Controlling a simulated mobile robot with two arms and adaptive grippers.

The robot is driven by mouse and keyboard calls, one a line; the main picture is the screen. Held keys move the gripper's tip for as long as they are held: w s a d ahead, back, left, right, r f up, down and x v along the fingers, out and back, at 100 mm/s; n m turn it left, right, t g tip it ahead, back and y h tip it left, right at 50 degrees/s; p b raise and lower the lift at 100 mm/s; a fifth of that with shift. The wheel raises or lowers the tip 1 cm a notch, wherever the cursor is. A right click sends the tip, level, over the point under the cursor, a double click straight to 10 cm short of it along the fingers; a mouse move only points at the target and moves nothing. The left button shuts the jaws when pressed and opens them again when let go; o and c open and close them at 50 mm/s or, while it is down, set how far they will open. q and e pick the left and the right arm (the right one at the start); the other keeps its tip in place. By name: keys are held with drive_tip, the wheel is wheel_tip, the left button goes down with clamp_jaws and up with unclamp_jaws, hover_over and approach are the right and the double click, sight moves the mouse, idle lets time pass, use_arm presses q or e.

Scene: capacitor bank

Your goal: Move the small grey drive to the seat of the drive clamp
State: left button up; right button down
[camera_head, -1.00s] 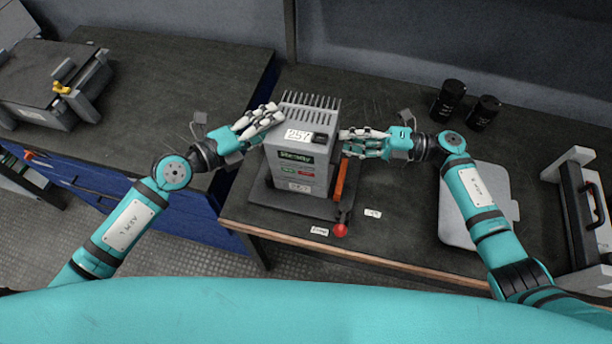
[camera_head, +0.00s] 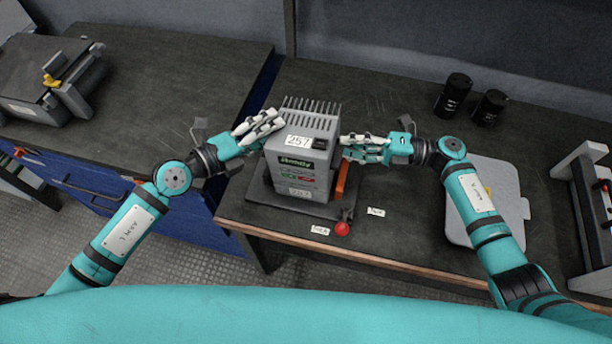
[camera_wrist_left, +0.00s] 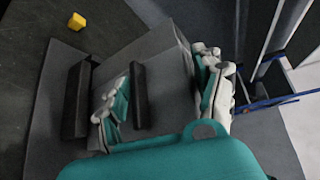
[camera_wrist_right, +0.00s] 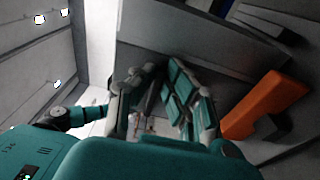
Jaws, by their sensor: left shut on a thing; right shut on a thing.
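The small grey drive (camera_head: 303,165) is a finned box marked 257, upright in the middle of the head view. My left gripper (camera_head: 259,128) is shut on its left side. My right gripper (camera_head: 362,147) is shut on its right side. The drive clamp appears to be the dark base plate (camera_head: 268,207) under it, with an orange lever (camera_head: 342,180) and red ball knob (camera_head: 342,229). I cannot tell whether the drive touches its seat. The left wrist view shows the drive's grey casing (camera_wrist_left: 172,85) at the fingers; the right wrist view shows the orange lever (camera_wrist_right: 265,103) beside them.
Two black cylinders (camera_head: 453,96) stand back right. A grey lidded case (camera_head: 508,195) lies under my right arm, and a grey frame with a black handle (camera_head: 590,200) is at far right. A grey device with a yellow knob (camera_head: 40,85) sits on the left bench.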

use_arm(q)
drive_tip(key=shift+s+d+f, duration=0.15)
drive_tip(key=shift+f, duration=0.55)
use_arm(e)
drive_tip(key=shift+a, duration=0.25)
use_arm(q)
drive_tip(key=o, duration=1.4)
drive_tip(key=shift+c, duration=0.2)
use_arm(e)
drive_tip(key=c, duration=1.7)
unclamp_jaws()
use_arm(q)
drive_tip(key=o, duration=0.4)
drive_tip(key=shift+r, duration=0.2)
drive_tip(key=shift+c, duration=0.2)
use_arm(e)
drive_tip(key=o, duration=0.3)
drive_tip(key=shift+s+d, duration=0.1)
drive_tip(key=shift+d, duration=0.05)
drive_tip(key=shift+f, duration=0.1)
use_arm(q)
drive_tip(key=shift+r, duration=0.1)
use_arm(e)
drive_tip(key=shift+f, duration=0.1)
